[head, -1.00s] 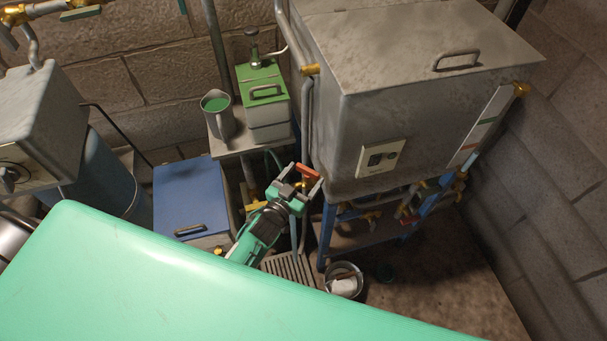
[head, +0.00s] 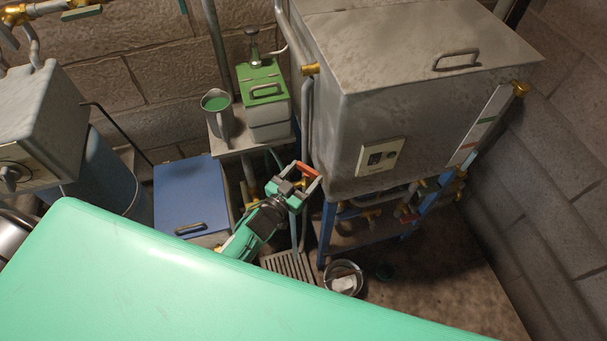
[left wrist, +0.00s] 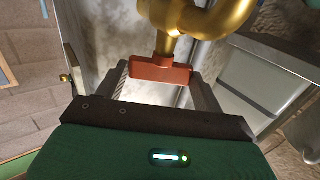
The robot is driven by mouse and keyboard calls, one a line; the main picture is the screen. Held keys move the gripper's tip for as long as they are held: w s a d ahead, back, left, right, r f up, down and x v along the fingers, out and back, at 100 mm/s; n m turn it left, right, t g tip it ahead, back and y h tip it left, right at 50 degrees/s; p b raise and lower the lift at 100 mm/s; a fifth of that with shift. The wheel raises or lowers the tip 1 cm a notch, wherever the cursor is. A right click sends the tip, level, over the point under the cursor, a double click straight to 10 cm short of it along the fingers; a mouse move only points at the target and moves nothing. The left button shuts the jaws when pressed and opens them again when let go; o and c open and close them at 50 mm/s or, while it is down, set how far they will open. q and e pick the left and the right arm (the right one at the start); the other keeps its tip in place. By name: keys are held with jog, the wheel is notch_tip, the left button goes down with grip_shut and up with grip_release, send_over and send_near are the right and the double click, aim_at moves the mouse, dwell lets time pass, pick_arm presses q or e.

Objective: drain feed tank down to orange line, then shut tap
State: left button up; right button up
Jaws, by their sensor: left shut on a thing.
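The feed tank (head: 420,110) is a large grey metal box on a blue stand at the right. A pale gauge strip (head: 490,110) on its right-hand face has a green mark and, lower, an orange mark (head: 468,146); I cannot make out the liquid level. My left gripper (head: 303,178) is at the tank's near left corner, shut on an orange-red tap handle (head: 304,168). In the left wrist view the handle (left wrist: 157,75) sits between the fingers, below a brass tap body (left wrist: 165,20). The right gripper is out of view.
A grey floor grate (head: 288,266) and a metal bucket (head: 344,279) with something white inside lie below. A green-topped can (head: 263,85) and a jug of green liquid (head: 218,112) stand on a shelf behind. A blue-lidded box (head: 190,197) is to the left.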

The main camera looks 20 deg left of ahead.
pick_arm(q)
jog(key=m+h, duration=0.1)
jog(key=g+h, duration=0.1)
jog(key=shift+w+a+m+h, duration=0.1)
jog(key=shift+a+m+h, duration=0.2)
jog(key=shift+m, duration=0.1)
jog(key=shift+w+a+m+g+h, duration=0.15)
jog(key=shift+m+g+h, duration=0.65)
jog(key=shift+m+h, duration=0.3)
jog(key=g+h, duration=0.1)
jog(key=m+g+h+b, duration=0.1)
jog(key=m+h, duration=0.1)
jog(key=shift+w+a+f+g+b, duration=0.1)
jog(key=shift+w+a+g+b, duration=0.05)
jog(key=shift+a+g+b, duration=0.2)
jog(key=shift+w+d+m+g+h+b, duration=0.1)
jog(key=shift+m+g+h+b, duration=0.55)
jog(key=shift+m+g+h, duration=0.4)
jog(key=o, duration=0.7)
